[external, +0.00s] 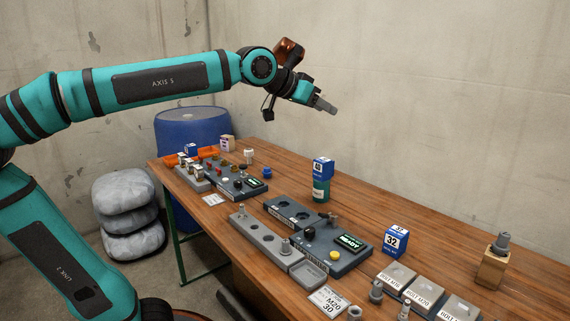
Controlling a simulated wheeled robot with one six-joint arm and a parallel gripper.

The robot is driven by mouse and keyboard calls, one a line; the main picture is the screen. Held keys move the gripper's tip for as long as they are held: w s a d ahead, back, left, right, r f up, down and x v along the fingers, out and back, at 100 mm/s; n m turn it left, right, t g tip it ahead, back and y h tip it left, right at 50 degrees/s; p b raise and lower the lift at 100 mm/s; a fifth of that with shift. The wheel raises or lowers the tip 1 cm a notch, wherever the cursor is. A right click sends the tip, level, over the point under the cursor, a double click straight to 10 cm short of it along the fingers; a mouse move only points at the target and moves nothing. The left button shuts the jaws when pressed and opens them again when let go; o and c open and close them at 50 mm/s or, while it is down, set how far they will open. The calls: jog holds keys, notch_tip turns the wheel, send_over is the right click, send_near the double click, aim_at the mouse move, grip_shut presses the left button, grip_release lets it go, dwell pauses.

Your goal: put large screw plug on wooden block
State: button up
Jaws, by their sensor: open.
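The wooden block (490,271) stands near the right end of the table. A dark grey screw plug (501,243) sits on top of it, roughly upright; it looks like the large one. My gripper (327,107) is high over the far side of the table, left of the block and well apart from it. It is open, and I see nothing held in it. The gap between its fingers is too small to make out from here.
Grey labelled blocks (397,277) and metal fittings (376,291) stand at the front right. A box marked 32 (396,240) is left of the wooden block. A grey holed rack (262,238), a panel with a green display (349,243) and a teal bottle (321,189) are mid-table.

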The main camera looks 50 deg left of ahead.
jog(key=s+a+f+n+t+y, duration=0.1)
jog(key=s+a+f+t, duration=0.2)
jog(key=s, duration=0.6)
jog(key=s+a+f+n+t+y, duration=0.1)
jog(key=s+a+f, duration=0.3)
jog(key=s+a, duration=0.4)
jog(key=shift+s+a+f+t+y, duration=0.15)
jog(key=shift+s+f+t+y, duration=0.15)
jog(key=shift+s+t, duration=0.75)
